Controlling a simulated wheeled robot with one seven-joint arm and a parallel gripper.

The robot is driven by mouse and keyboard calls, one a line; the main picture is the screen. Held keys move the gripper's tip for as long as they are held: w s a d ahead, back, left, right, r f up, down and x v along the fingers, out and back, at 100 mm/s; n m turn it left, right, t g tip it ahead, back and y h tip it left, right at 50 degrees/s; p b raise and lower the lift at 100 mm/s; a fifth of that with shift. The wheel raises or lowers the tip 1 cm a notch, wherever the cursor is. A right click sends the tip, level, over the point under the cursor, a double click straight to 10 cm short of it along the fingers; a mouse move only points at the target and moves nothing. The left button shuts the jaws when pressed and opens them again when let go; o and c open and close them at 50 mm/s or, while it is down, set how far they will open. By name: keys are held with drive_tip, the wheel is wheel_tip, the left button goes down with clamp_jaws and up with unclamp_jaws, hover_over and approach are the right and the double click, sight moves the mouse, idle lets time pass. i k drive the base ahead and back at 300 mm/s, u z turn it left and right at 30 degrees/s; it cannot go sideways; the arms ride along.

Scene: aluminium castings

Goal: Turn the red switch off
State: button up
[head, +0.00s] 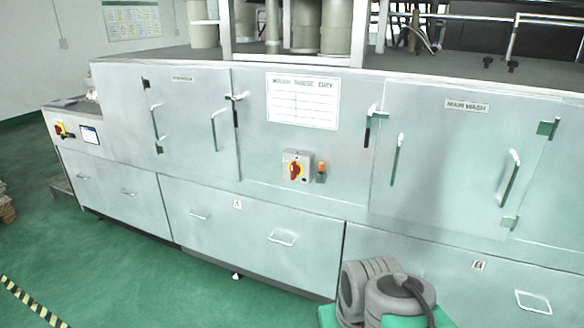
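A second red and yellow switch (60,130) is on the machine's far left end, beside a small display. My gripper does not show.
A small orange-topped part (321,172) is just right of the switch box. A white chart (303,101) is above it. Doors with handles, one labelled main wash (450,155), flank it. Drawers with handles (283,238) are below. Green floor (130,270) is clear at front left.

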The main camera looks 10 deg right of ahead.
sight(294, 169)
drive_tip(key=u, duration=0.25)
drive_tip(key=i, duration=0.95)
drive_tip(key=u, duration=1.1)
drive_tip(key=i, duration=0.6)
drive_tip(key=u, duration=0.3)
